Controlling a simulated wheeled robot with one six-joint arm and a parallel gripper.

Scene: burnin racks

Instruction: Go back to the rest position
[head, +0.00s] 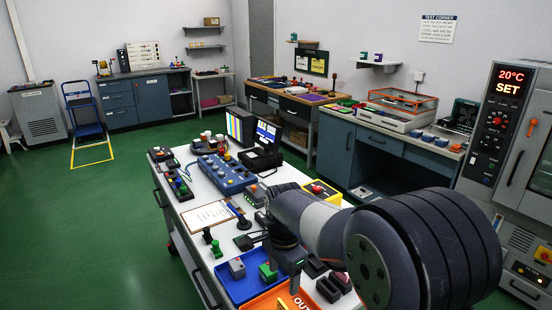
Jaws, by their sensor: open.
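My arm reaches in from the lower right over the white bench cart (205,207). My gripper (294,283) points down above the near end of the cart, by the blue tray (228,287) and the orange tray (257,305) marked OUT. It is open, and I see nothing held in it. The arm hides part of the cart top behind it.
The cart also carries a blue control box (226,174), a clipboard (207,215), a monitor (267,137) and a yellow emergency-stop box (321,191). Dark blocks (328,289) stand right of the gripper. An oven (515,150) reading 20°C stands right. Green floor (95,225) is clear at left.

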